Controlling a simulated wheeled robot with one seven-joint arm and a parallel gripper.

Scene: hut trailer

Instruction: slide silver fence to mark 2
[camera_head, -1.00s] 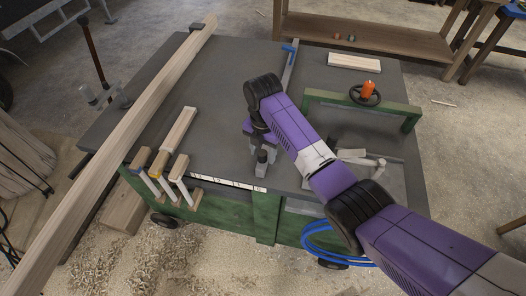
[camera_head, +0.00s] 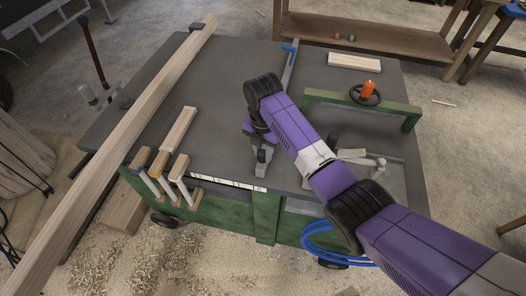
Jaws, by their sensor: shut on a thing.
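The silver fence (camera_head: 288,68) is a narrow metal rail lying across the dark table top, with a blue piece (camera_head: 289,48) at its far end. Its middle stretch is hidden behind my arm. My gripper (camera_head: 262,158) is low over the front part of the table, pointing down and shut on the fence's near end, though the contact itself is small and partly covered. A white scale strip with dark marks (camera_head: 228,182) runs along the table's front edge, just left of and below my gripper. Its numbers are too small to read.
A long wooden beam (camera_head: 130,134) lies along the left side. Several clamps (camera_head: 162,168) and a short board (camera_head: 179,129) sit at the front left. A green frame (camera_head: 395,106), an orange knob on a black wheel (camera_head: 368,91) and another board (camera_head: 354,62) are on the right.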

